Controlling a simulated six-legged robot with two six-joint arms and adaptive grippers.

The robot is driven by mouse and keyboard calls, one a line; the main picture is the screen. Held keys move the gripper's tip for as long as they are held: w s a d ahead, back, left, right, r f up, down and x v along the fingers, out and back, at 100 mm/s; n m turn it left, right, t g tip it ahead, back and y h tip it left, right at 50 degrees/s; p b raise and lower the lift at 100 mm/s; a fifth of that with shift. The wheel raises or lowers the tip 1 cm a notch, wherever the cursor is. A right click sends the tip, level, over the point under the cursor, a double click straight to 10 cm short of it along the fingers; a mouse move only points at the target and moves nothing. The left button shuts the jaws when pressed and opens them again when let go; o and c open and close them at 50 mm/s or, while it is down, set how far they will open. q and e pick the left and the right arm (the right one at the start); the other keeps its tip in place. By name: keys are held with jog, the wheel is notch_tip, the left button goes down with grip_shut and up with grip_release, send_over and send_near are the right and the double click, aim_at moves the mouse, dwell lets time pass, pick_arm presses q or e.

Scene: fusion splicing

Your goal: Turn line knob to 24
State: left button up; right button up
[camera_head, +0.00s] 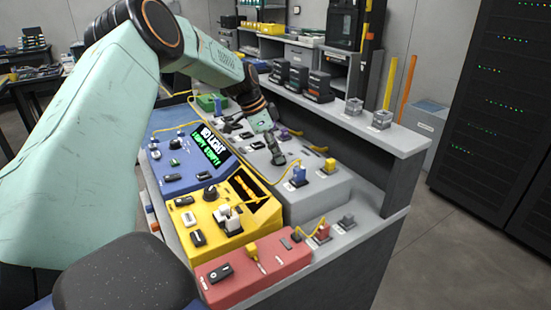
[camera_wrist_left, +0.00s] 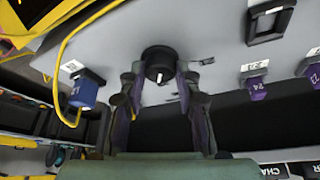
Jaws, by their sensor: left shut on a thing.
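My left gripper (camera_head: 277,152) reaches down from the upper left onto the grey panel (camera_head: 325,187). In the left wrist view, its two fingers (camera_wrist_left: 163,84) stand on either side of a round black knob (camera_wrist_left: 158,62) and are shut on it. A short white pointer mark on the knob points toward the bottom of that view. The dial markings around the knob are too small to read. In the head view the gripper mostly hides the knob. My right gripper is not in view.
A blue box with a green-lit screen (camera_head: 210,146), a yellow box (camera_head: 186,217) and a red box (camera_head: 291,256) stand beside the grey panel. A blue plug (camera_wrist_left: 83,92) with a yellow cable and purple plugs (camera_wrist_left: 257,90) flank the knob. A raised shelf (camera_head: 335,112) runs behind.

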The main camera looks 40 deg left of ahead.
pick_arm(q)
jog(key=m+g, duration=0.1)
jog(key=m, duration=0.1)
jog(key=m+h, duration=0.1)
jog(key=m, duration=0.2)
jog(key=shift+w+m+g, duration=0.2)
jog(key=shift+m+g, duration=0.1)
jog(key=shift+g, duration=0.1)
dwell(0.4)
jog(key=o, duration=1.2)
jog(key=shift+c, duration=0.2)
jog(key=shift+a, duration=0.1)
jog(key=v, duration=1.2)
